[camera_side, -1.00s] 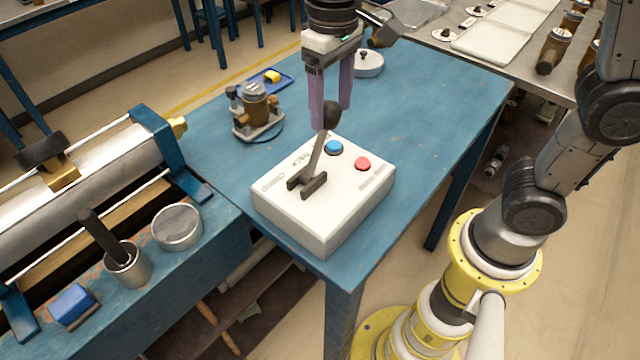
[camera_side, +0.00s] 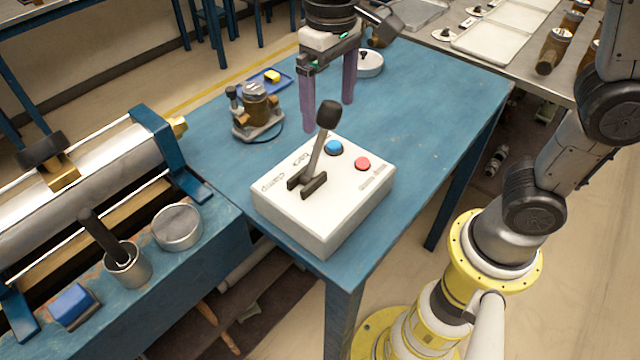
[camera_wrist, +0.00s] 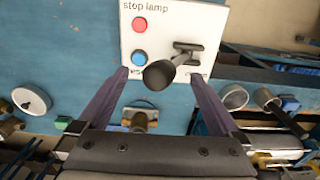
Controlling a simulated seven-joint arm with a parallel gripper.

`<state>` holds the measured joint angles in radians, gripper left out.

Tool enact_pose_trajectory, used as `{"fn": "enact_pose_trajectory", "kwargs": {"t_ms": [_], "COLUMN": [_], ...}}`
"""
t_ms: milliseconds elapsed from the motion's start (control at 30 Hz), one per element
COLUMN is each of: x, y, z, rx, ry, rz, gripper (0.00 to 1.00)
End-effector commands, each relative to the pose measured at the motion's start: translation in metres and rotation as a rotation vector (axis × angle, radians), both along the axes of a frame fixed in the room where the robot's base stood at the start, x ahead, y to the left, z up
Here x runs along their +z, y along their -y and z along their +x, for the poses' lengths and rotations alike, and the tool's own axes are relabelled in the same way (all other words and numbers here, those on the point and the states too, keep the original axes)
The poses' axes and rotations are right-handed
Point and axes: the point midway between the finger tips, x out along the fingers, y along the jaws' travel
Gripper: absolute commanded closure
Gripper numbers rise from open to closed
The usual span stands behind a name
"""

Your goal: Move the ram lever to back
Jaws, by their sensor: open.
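The ram lever (camera_side: 325,125) is a grey shaft with a black knob, tilted up from a dark slotted bracket on the white control box (camera_side: 335,222). Its knob also shows in the wrist view (camera_wrist: 159,74), between my two fingers in the picture. My gripper (camera_side: 328,115) has two purple fingers spread wide apart. In the side view it hangs above and behind the lever knob, holding nothing. Whether the fingers reach down to the knob's level cannot be told. The box carries a blue button (camera_side: 334,148) and a red button (camera_side: 362,163); its small lettering is partly hidden by the lever.
A brown-and-grey device (camera_side: 257,110) and a blue tray (camera_side: 270,80) with a yellow piece stand behind the box. A round white-grey item (camera_side: 368,64) sits near my gripper. A large metal cylinder machine (camera_side: 80,180) stands left. The blue table's right side is clear.

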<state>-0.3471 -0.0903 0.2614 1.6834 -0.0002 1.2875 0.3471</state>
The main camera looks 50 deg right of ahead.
Motion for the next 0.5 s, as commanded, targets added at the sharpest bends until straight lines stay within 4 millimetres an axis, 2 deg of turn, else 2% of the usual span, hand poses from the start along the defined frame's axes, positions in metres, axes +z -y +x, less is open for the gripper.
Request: {"fn": "enact_pose_trajectory", "kwargs": {"t_ms": [500], "x": [0.026], "y": [0.0], "z": [0.0], "rx": [0.0], "ry": [0.001], "rz": [0.001], "gripper": [0.0]}}
